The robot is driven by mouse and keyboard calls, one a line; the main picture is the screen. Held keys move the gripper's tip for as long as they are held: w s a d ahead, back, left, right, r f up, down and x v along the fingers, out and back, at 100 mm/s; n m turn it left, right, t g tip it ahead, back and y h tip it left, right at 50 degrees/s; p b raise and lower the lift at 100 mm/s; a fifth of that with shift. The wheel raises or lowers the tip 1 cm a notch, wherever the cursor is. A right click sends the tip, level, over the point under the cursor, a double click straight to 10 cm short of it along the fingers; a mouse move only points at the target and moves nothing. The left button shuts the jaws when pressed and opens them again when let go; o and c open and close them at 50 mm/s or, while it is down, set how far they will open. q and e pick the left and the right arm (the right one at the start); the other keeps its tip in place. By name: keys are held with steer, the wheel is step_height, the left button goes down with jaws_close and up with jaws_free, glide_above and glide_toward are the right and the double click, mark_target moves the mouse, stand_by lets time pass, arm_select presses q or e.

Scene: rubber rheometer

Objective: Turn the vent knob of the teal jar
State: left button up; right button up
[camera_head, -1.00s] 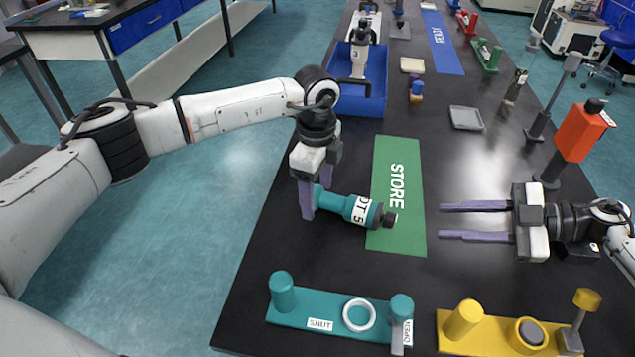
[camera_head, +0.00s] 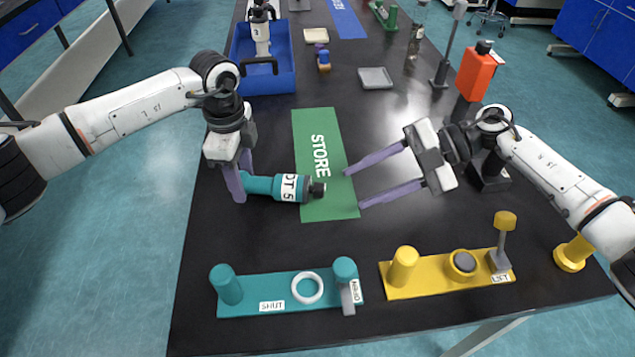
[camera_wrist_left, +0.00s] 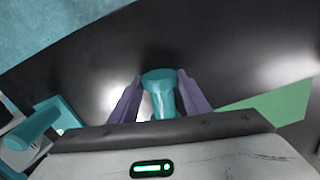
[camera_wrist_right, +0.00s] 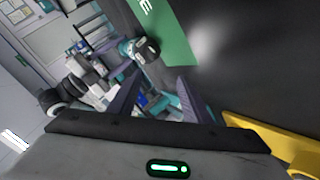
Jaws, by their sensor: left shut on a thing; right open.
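The teal jar (camera_head: 258,186), with a white band label, lies on its side over the table near the green STORE mat. Its dark vent knob (camera_head: 318,190) points right, over the mat. My left gripper (camera_head: 237,182) is shut on the teal jar near its left end; the left wrist view shows the jar's end (camera_wrist_left: 160,80) between the fingers. My right gripper (camera_head: 355,188) is open and empty, to the right of the knob, its fingers pointing left towards it. In the right wrist view the dark knob (camera_wrist_right: 146,49) is beyond the fingertips.
A blue bin (camera_head: 280,82) and grey tray (camera_head: 376,78) are farther back. An orange bottle (camera_head: 476,75) stands behind my right arm.

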mark_target(317, 190)
steer(key=s+a+r+n+t+h, duration=0.15)
steer(key=r+n+h, duration=0.25)
steer(key=n, duration=0.8)
steer(key=a+r+n+t+h, duration=0.2)
steer(key=r+n+t+h, duration=0.1)
steer(key=n, duration=0.8)
steer(key=shift+n, duration=0.3)
steer(key=x, duration=1.1)
steer(key=shift+w+d+f, duration=0.1)
steer(key=shift+w+f, duration=0.15)
steer(key=c, duration=1.1)
steer(key=shift+w+g, duration=0.25)
steer(key=shift+g, duration=0.8)
